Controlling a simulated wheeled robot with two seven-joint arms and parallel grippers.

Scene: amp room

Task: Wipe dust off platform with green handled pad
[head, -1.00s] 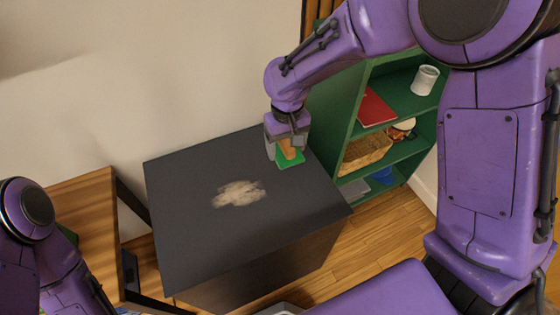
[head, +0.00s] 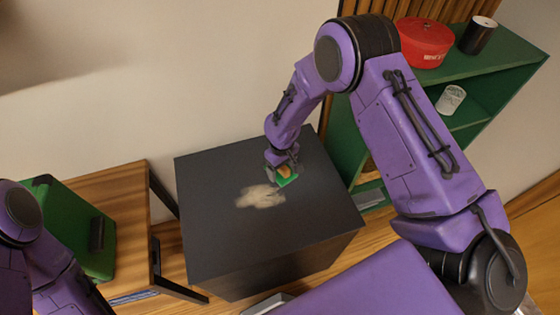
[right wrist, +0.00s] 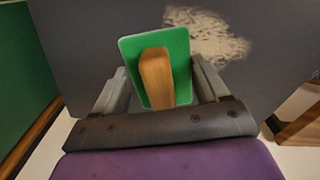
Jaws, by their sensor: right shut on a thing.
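The platform (head: 235,245) is a dark grey block with a pale patch of dust (head: 255,197) on its top. My right gripper (head: 281,166) is shut on the wooden handle (right wrist: 156,76) of the green pad (head: 289,181). The pad is over the platform top, at the right edge of the dust in the head view. In the right wrist view the pad (right wrist: 182,46) is between the fingers, with the dust (right wrist: 208,36) just beyond its upper right edge. Whether the pad touches the surface is hard to tell. My left gripper is out of view.
A wooden table (head: 130,195) with a green case (head: 75,215) stands left of the platform. A green shelf (head: 490,62) stands to the right, holding a red pot (head: 425,43), a black cup (head: 478,36) and a white cup (head: 451,99). A wall is behind the platform.

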